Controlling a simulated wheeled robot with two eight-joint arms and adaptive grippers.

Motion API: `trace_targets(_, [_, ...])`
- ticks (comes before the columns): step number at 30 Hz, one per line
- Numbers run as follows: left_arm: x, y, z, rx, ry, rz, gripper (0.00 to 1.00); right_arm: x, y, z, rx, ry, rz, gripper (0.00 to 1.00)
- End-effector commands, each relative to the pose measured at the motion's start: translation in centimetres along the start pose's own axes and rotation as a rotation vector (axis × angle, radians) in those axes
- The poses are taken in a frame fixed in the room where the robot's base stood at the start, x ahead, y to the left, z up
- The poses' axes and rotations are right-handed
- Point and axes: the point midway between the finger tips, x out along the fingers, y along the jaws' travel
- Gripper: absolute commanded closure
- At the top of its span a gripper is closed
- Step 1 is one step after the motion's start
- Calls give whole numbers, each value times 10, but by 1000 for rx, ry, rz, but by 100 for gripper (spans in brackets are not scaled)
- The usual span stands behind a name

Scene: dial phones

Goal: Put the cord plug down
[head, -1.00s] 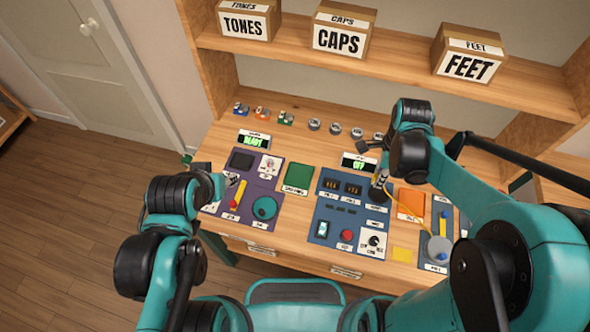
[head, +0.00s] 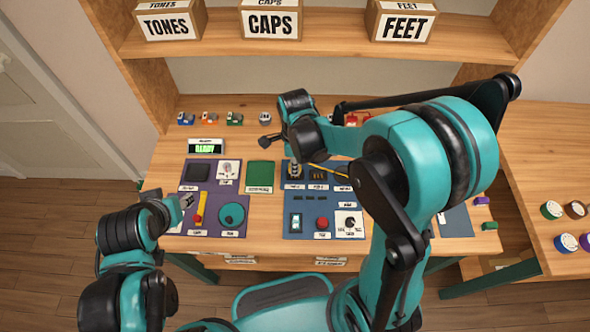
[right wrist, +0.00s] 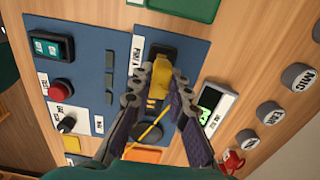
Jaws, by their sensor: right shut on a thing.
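My right gripper (right wrist: 156,92) is shut on the yellow cord plug (right wrist: 160,76) in the right wrist view. The plug is over a dark rectangular part (right wrist: 162,50) on the blue panel (right wrist: 95,25); I cannot tell whether it touches. A yellow cord (right wrist: 147,133) trails from it between the fingers. In the head view the plug (head: 295,170) shows near the top left of the blue panel (head: 298,214), below my right wrist. The right arm hides much of the panel's right side. My left gripper (head: 187,201) is beside the purple panel (head: 205,214); its jaws are too small to read.
A green pad (head: 260,176) lies between the panels. A READY display (head: 206,147) stands behind the purple panel. Boxes marked TONES (head: 169,24), CAPS (head: 270,22) and FEET (head: 403,25) stand on the shelf. Several round caps (head: 552,209) lie on the right-hand table.

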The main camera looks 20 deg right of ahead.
Motion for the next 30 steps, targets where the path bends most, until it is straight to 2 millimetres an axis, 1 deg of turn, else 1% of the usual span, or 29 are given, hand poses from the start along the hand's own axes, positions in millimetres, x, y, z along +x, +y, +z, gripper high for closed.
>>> trace_targets(1, [6, 0, 5, 0, 0, 0, 60, 13, 0, 0, 0, 0, 0, 100])
trace_targets(3, [10, 0, 7, 0, 0, 0, 60, 21, 0, 0, 0, 0, 0, 100])
trace_targets(11, [8, 0, 6, 0, 0, 0, 60, 21, 0, 0, 0, 0, 0, 100])
trace_targets(16, [13, 0, 9, 0, 0, 0, 60, 26, 0, 0, 0, 0, 0, 100])
trace_targets(17, [13, 0, 9, 0, 0, 0, 60, 27, 0, 0, 0, 0, 0, 81])
trace_targets(18, [12, 0, 9, 0, 0, 0, 60, 26, 0, 0, 0, 0, 0, 71])
trace_targets(19, [12, 0, 8, 0, 0, 0, 60, 26, 0, 0, 0, 0, 0, 63])
trace_targets(27, [12, 0, 8, 0, 0, 0, 60, 25, 0, 0, 0, 0, 0, 63])
trace_targets(30, [9, 0, 6, 0, 0, 0, 60, 22, 0, 0, 0, 0, 0, 63])
